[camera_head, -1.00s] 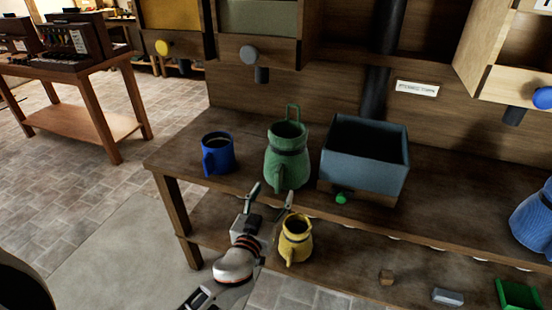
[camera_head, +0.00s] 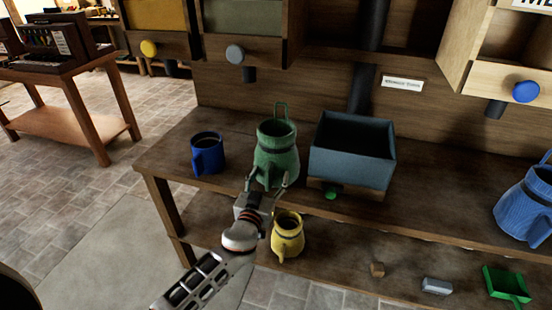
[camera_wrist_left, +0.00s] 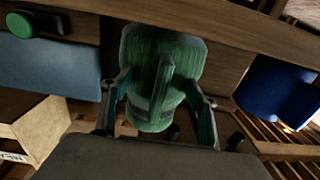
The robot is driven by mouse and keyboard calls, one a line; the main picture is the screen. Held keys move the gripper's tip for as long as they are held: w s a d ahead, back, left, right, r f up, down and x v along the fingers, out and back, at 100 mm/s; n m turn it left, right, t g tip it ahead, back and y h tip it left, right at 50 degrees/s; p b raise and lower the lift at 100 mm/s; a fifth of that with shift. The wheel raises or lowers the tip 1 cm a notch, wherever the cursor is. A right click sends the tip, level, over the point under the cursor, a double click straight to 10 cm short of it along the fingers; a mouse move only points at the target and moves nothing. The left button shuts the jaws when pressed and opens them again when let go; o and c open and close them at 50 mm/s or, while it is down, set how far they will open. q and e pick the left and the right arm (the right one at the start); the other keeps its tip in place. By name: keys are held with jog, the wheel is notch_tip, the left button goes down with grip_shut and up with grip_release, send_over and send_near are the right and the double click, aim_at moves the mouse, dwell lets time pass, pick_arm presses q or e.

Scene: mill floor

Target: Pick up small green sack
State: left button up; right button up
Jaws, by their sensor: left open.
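The small green sack (camera_head: 277,158) stands upright on the wooden bench, with a dark band around it and a green loop rising behind its top. My left gripper (camera_head: 267,184) is open in front of its lower part, with one finger to each side. In the left wrist view the green sack (camera_wrist_left: 162,75) shows between the two open fingers (camera_wrist_left: 160,102). I cannot tell whether the fingers touch it. My right gripper is not in view.
A blue mug (camera_head: 207,153) stands left of the sack and a grey-blue bin (camera_head: 350,168) close to its right. A yellow sack (camera_head: 287,236) sits on the lower shelf. A larger blue sack (camera_head: 528,206) stands far right. A green tray (camera_head: 507,283) lies lower right.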

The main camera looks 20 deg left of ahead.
pick_arm(q)
jog(key=shift+c, duration=0.4)
grip_shut()
jog(key=shift+r, duration=0.15)
